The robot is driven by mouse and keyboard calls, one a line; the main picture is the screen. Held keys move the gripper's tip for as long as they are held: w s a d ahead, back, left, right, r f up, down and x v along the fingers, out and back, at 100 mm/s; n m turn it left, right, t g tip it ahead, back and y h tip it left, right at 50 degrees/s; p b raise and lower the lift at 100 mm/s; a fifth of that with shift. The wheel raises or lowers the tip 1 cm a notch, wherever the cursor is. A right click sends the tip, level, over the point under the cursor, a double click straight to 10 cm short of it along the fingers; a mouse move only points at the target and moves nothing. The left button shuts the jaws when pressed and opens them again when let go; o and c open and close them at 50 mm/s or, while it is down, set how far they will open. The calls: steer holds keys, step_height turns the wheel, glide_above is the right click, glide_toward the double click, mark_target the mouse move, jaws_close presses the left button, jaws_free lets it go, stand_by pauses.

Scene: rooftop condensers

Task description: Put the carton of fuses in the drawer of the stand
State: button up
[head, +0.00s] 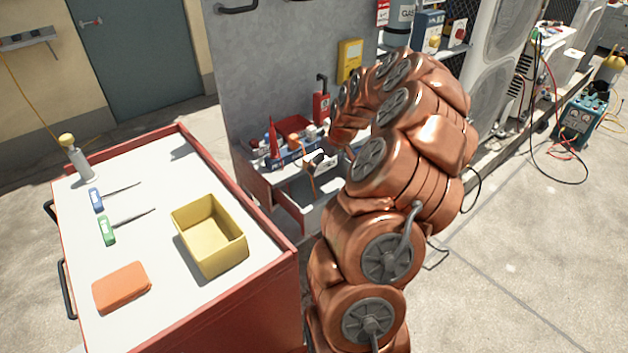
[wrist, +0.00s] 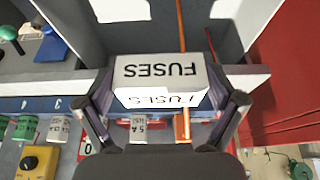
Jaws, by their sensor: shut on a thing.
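The carton of fuses (wrist: 156,72) is a small white box with black FUSES lettering, upside down in the wrist view. My gripper (wrist: 162,86) is shut on it, one finger at each side. In the head view the carton (head: 318,157) is small and partly covered by my gripper and arm. The stand (head: 256,178) is behind the red cart, with its drawer (head: 292,207) pulled out below the top. The carton is in the air near the stand's front edge (wrist: 52,76); I cannot tell its exact height. Part of the drawer is hidden by my arm.
The stand top carries a red cone (head: 273,140), a blue strip (wrist: 35,104) and several small labelled parts. The red cart (head: 270,290) close by holds a yellow bin (head: 207,255), an orange block (head: 121,287) and two screwdrivers. An orange cord (wrist: 180,38) runs past the carton.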

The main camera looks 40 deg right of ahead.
mark_target(322, 196)
steer(key=f, duration=0.5)
steer(key=shift+s+a, duration=0.15)
steer(key=shift+s, duration=0.15)
steer(key=c, duration=0.5)
steer(key=shift+f, duration=2.3)
steer(key=shift+w+f+p, duration=0.3)
steer(key=shift+f+p, duration=0.05)
steer(key=shift+f, duration=0.15)
steer(key=shift+s, duration=0.1)
steer(key=shift+f+b, duration=0.6)
steer(key=shift+f, duration=0.05)
steer(key=o, duration=1.4)
steer(key=shift+r, duration=0.15)
